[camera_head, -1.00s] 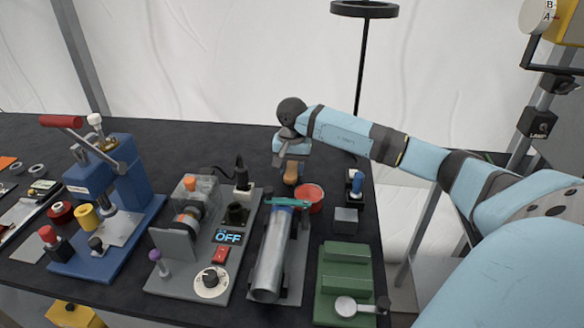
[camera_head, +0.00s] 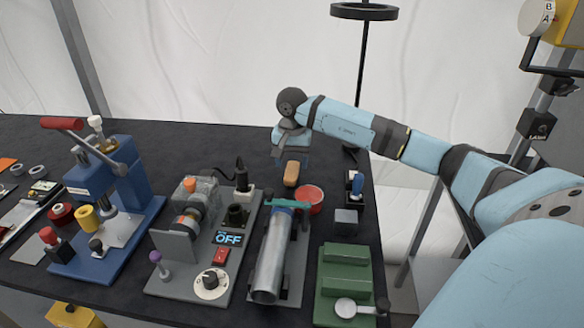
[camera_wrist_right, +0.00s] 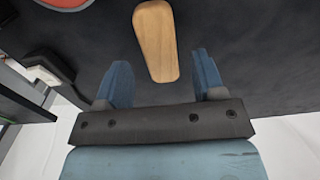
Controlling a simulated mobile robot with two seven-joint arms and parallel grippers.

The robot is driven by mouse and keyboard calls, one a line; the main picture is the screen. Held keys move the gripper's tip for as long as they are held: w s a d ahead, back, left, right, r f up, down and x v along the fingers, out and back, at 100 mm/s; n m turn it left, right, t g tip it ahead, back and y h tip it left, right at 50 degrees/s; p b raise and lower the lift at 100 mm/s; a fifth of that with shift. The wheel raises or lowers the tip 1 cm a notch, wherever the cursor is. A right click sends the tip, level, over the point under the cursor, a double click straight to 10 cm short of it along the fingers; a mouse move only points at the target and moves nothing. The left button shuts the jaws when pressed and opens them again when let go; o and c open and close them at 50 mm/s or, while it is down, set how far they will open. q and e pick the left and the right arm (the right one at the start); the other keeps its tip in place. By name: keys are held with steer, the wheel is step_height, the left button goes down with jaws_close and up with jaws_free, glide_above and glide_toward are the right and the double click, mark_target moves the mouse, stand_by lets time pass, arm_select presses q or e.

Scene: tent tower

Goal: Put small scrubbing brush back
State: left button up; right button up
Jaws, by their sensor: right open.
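The small scrubbing brush shows as a tan wooden block with rounded ends (camera_head: 291,174) on the dark table, just left of and behind a red round dish. Its underside is hidden. In the right wrist view the brush (camera_wrist_right: 156,38) lies ahead of the fingers, with its near end about between the tips. My right gripper (camera_head: 279,153) is open and empty, just behind the brush and apart from it. Its two blue fingers (camera_wrist_right: 161,64) stand wide on either side. My left gripper is not in view.
The red dish (camera_head: 309,196) is close to the brush. A metal tube on a stand (camera_head: 271,262), a grey machine reading OFF (camera_head: 176,243), a green block (camera_head: 345,270) and a blue press (camera_head: 118,175) stand nearer. A ring lamp pole (camera_head: 362,75) rises behind. The back left table is clear.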

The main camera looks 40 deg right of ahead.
mark_target(292, 171)
step_height(292, 171, up, 9)
steer(key=shift+s, duration=0.1)
stand_by(0.7)
